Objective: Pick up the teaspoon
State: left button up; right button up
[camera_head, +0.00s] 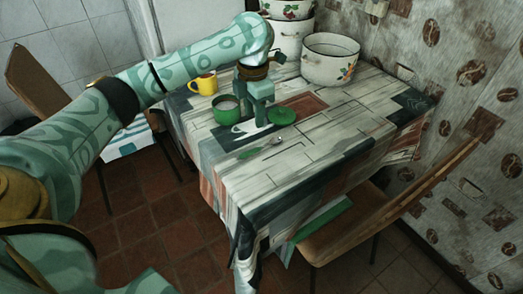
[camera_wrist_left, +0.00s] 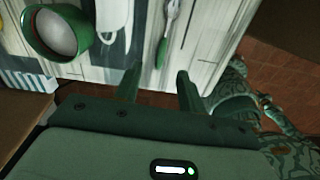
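The teaspoon (camera_head: 261,149) lies on the table with a green handle and a metal bowl toward the right. In the left wrist view the teaspoon (camera_wrist_left: 164,46) lies at the upper middle, beyond the fingertips. My left gripper (camera_head: 258,113) points down above the table, behind the teaspoon in the head view. In the wrist view my left gripper (camera_wrist_left: 158,75) has its two fingers apart with nothing held between them. The fingers are apart from the teaspoon. My right gripper is not in view.
A yellow mug (camera_head: 204,84) and a large white enamel pot (camera_head: 329,60) stand farther back. The table's (camera_head: 335,135) front right is clear.

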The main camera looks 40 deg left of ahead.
pick_arm(q)
jog(key=b, duration=0.2)
send_over(256, 148)
jog(key=f, duration=0.5)
jog(key=shift+w+a, duration=0.25)
jog(key=shift+f, duration=0.35)
jog(key=f+b, duration=0.2)
jog(key=f, duration=0.1)
jog(key=f+b, duration=0.2)
jog(key=shift+s+d+f, duration=0.15)
jog(key=shift+s+d, duration=0.1)
jog(key=shift+s, duration=0.05)
jog(key=shift+f, duration=0.15)
jog(key=shift+s+r, duration=0.1)
jog(key=shift+r, duration=0.15)
grip_shut()
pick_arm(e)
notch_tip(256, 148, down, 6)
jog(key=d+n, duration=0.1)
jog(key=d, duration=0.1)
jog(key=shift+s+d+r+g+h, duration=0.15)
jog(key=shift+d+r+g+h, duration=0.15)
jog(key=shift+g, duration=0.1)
